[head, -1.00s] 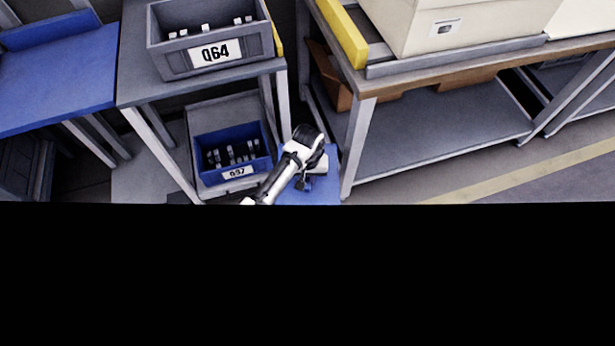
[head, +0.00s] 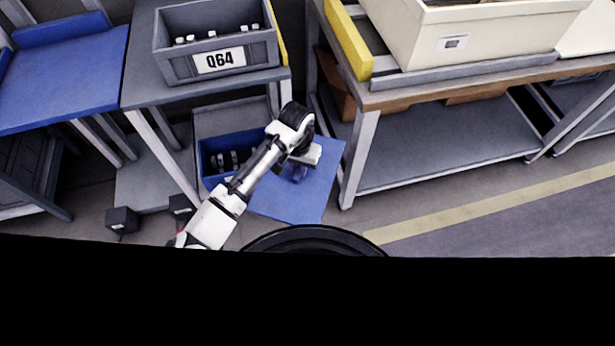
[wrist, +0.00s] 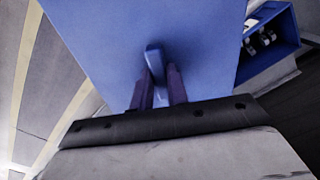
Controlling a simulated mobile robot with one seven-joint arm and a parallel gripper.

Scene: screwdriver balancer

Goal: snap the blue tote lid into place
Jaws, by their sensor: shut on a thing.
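The blue lid (head: 302,195) is a flat panel to the right of the blue tote (head: 212,157) in the head view. The tote is open, with several bottle-like items inside, and stands low under the grey table; my arm hides part of it. In the wrist view the lid (wrist: 195,45) fills the middle, with a raised handle (wrist: 154,60) between my fingers. My gripper (wrist: 158,85) is shut on this handle.
A grey tote (head: 217,45) labelled Q64 stands on the grey table (head: 140,75) above. The table leg (head: 165,150) is left of the blue tote. A workbench (head: 362,150) with a cream bin (head: 480,35) stands at right. Open floor (head: 410,205) lies at front right.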

